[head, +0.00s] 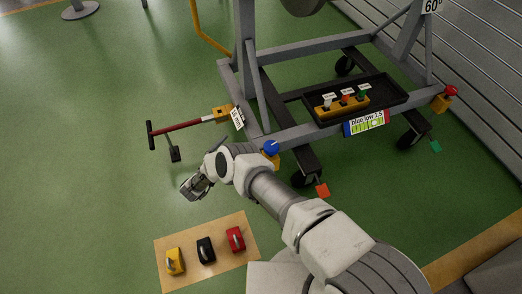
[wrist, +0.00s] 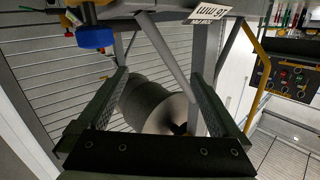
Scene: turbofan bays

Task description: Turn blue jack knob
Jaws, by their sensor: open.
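The blue jack knob (head: 271,147) sits on a yellow block at the frame's lower front beam in the head view, just right of my wrist. In the wrist view the blue knob (wrist: 95,38) is at the upper left, beyond the left finger's tip and outside the gap between the fingers. My gripper (head: 194,187) is apart from the knob, to its lower left in the head view, over the green floor. In the wrist view my gripper (wrist: 159,76) is open, with nothing between its fingers.
A red-handled bar (head: 185,126) sticks out left from the frame. A red knob (head: 451,90) is on the right corner. A black tray (head: 393,93) holds several small parts. A tan board (head: 206,267) with three clamp-like items lies on the floor. Open floor lies left.

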